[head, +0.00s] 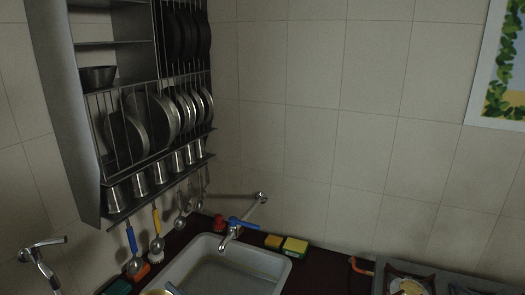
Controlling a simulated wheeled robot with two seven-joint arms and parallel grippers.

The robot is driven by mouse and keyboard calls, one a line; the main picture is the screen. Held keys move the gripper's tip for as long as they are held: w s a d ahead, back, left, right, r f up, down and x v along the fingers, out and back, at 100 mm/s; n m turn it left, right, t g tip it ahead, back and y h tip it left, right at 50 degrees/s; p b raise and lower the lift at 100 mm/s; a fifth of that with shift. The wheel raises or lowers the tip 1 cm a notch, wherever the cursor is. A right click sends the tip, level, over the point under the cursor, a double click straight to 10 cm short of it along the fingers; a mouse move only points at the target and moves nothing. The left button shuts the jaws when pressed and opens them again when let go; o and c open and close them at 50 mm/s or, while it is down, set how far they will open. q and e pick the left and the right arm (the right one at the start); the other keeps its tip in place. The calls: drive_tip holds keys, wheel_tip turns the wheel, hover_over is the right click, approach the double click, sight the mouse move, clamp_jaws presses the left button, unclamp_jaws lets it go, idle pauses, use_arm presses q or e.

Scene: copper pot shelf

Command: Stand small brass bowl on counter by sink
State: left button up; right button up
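A small dark metal bowl (97,77) stands upright on a shelf at the upper left of the rack; its colour is too dim to call brass. At the bottom edge, a yellowish, brass-like rim (156,292) shows at the front left of the sink; most of it is cut off, so I cannot tell what it is or what it rests on. The grey sink (283,269) is set in the dark counter (318,266). Neither of my grippers can be made out in the head view.
The metal rack (66,110) holds plates, pans and several cups, with ladles hanging below. A blue-handled tap (236,226) stands behind the sink. Yellow-green sponges (294,246) lie at its back right. Dark counter between sink and stove looks mostly clear.

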use_arm(q)
drive_tip(key=d, duration=0.3)
drive_tip(key=shift+d+r, duration=0.1)
drive_tip(key=shift+d, duration=0.3)
wheel_tip(320, 180, down, 16)
drive_tip(key=b, duration=1.5)
drive_tip(key=shift+r+b, duration=0.2)
drive_tip(key=shift+b, duration=0.15)
drive_tip(key=shift+a, duration=0.1)
drive_tip(key=m+t+h, duration=0.4)
drive_tip(key=h, duration=0.1)
drive_tip(key=shift+m+t+h, duration=0.4)
